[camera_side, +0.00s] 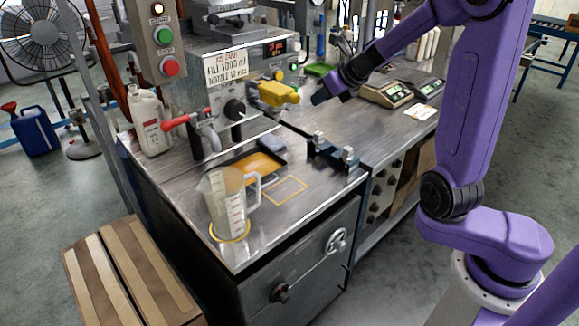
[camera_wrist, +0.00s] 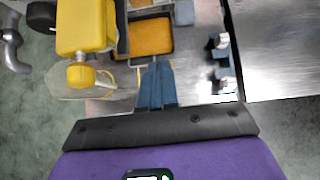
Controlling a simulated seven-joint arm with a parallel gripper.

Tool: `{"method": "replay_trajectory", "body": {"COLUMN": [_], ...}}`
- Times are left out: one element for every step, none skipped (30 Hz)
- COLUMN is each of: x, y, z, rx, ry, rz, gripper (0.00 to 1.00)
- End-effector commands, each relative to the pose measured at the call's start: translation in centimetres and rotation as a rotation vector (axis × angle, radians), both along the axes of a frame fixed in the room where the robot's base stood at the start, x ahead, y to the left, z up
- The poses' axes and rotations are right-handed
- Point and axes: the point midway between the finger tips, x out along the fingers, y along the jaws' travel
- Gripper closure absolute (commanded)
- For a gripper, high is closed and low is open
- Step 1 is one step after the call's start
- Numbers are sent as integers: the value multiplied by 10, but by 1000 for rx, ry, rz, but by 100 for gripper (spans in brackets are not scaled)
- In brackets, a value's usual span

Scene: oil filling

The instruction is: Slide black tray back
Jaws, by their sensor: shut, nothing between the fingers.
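The black tray (camera_side: 284,159) lies on the metal bench under the filling machine, with an orange-amber surface inside. In the wrist view the black tray (camera_wrist: 171,40) shows beyond my fingertips, beside the yellow handle. My gripper (camera_side: 319,97) hangs above the bench, to the right of the machine's yellow handle and apart from the tray. In the wrist view my gripper (camera_wrist: 156,68) has its blue fingers together, with nothing seen between them. The fingers hide little of the tray, but the yellow handle covers the area to its left.
A clear measuring pitcher (camera_side: 222,205) stands at the bench's front left. The yellow handle (camera_side: 279,94) and red lever (camera_side: 188,119) stick out from the machine. A dark bracket (camera_side: 333,153) stands right of the tray. An outlined yellow square (camera_side: 287,190) marks clear bench.

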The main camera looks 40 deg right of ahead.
Motion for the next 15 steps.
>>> {"method": "replay_trajectory", "body": {"x": [-1,-2,-1,-1,-1,-2,-2,-1,-1,-2,-2,-2,-2,-2,-2], "y": [0,0,0,1,1,0,0,1,1,1,0,1,1,1,1], "z": [-12,-17,-24,-29,-34,-41,-46,-53,-61,-68,-74,-86,-93,-102,-114], "rx": [3,3,5,5,5,5,3,5,7,7,5,8,8,6,8], "ry": [8,10,10,9,9,9,10,11,10,10,10,12,11,11,11], "rz": [-4,-7,-4,-3,-4,-6,-6,-4,-3,-4,-6,-4,-4,-5,-3], "gripper": [100,100,100,100,100,100,100,100,100,100,100,100,100,100,100]}}
